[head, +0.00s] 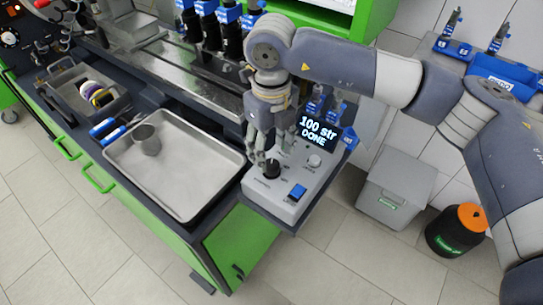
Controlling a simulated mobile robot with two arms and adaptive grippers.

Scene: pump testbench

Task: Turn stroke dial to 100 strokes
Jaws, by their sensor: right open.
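The control box (265,191) sits at the right front corner of the bench. Its dark display (318,131) reads "100 str DONE". A black dial (272,169) stands on its sloped top, with a light knob (314,161) and a blue switch (297,192) to the right. My right gripper (262,158) points down from above, open, with its fingertips just above or beside the black dial. I cannot tell whether they touch it. The gripper hides part of the panel's back left. My left gripper is not in view.
A metal tray (190,190) with a grey cup (147,139) lies left of the box. Blue-topped black cylinders (229,36) stand behind. A grey bin (398,190) and a black bucket with orange lid (457,230) stand on the floor at right.

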